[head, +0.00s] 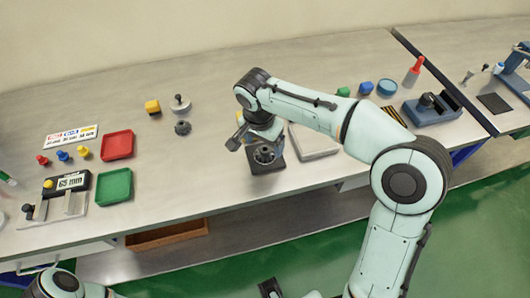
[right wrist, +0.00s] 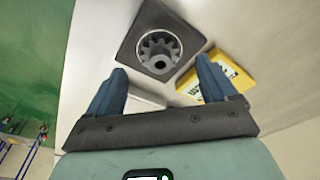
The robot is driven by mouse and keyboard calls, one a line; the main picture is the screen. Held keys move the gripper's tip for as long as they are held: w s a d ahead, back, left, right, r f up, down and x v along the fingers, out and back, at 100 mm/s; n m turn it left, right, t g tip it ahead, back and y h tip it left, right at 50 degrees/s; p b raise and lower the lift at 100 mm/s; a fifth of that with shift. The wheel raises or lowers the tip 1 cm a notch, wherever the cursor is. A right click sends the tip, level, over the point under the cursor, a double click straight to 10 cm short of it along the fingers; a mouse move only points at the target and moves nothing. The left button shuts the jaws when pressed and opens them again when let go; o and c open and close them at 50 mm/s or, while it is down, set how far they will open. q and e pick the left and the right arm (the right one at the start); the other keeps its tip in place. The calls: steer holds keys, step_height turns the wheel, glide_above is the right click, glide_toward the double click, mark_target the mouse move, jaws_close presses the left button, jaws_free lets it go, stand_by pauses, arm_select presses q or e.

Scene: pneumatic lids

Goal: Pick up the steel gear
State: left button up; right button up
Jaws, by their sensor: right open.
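The steel gear (head: 264,154) is a grey toothed ring with a central hole. It sits on a dark square pad (head: 268,169) near the front edge of the bench. In the right wrist view the gear (right wrist: 147,45) shows on the same pad (right wrist: 128,48), beyond my fingertips. My right gripper (head: 254,138) hangs just above and beside the gear, partly hiding the pad. In the right wrist view its two blue fingers (right wrist: 162,68) are apart with nothing between them.
A pale tray (head: 314,143) stands right of the pad. A yellow lettered object (right wrist: 218,74) shows beside the pad in the right wrist view. A small dark gear-like part (head: 182,128), red tray (head: 117,145) and green tray (head: 114,186) lie left.

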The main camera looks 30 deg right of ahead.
mark_target(265, 149)
steer(key=shift+w+d+f, duration=0.1)
steer(key=shift+f, duration=0.65)
steer(key=shift+w+d+f, duration=0.1)
steer(key=shift+f, duration=0.65)
steer(key=c, duration=1.4)
steer(key=shift+c, duration=0.2)
steer(key=shift+r, duration=0.2)
